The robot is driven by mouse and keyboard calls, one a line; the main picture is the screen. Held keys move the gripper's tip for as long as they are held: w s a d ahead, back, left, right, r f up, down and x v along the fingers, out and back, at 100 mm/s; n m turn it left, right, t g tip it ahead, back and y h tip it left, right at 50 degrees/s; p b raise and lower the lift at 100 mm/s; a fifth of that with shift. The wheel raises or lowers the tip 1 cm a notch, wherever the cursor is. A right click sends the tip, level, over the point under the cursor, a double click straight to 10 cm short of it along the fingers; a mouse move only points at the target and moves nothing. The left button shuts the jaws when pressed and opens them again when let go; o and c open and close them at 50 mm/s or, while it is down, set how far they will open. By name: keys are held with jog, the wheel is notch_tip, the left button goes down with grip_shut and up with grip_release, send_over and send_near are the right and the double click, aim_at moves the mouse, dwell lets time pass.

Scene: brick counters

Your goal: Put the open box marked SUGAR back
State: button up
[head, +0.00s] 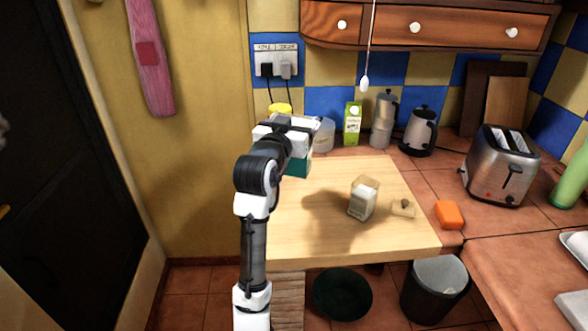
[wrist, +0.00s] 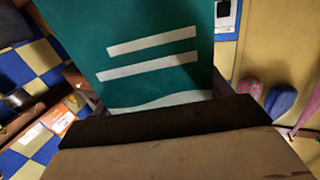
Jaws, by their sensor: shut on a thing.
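My gripper (head: 297,150) is at the back left of the wooden board, shut on a teal box (head: 298,165). The box hangs below the gripper, near the board's back left edge; whether it touches the board I cannot tell. In the wrist view the teal box (wrist: 150,50) shows white stripes on its face. No SUGAR marking can be read, and its top is hidden by the gripper in the head view. A dark band and a pale brown surface cross the lower part of the wrist view.
On the wooden board (head: 320,225) stand a small square container (head: 363,198) with pale contents and a small tan piece (head: 403,207). An orange block (head: 449,214), toaster (head: 502,165), kettle (head: 419,130), moka pot (head: 383,120), green carton (head: 352,123) and whitish container (head: 323,134) stand around it. The board's front left is clear.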

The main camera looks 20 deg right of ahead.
aim_at(294, 167)
notch_tip(294, 167, down, 12)
jog(key=shift+f+p, duration=0.15)
jog(key=shift+p, duration=0.55)
jog(key=shift+f, duration=0.2)
jog(key=o, duration=1.5)
jog(key=shift+r, duration=0.15)
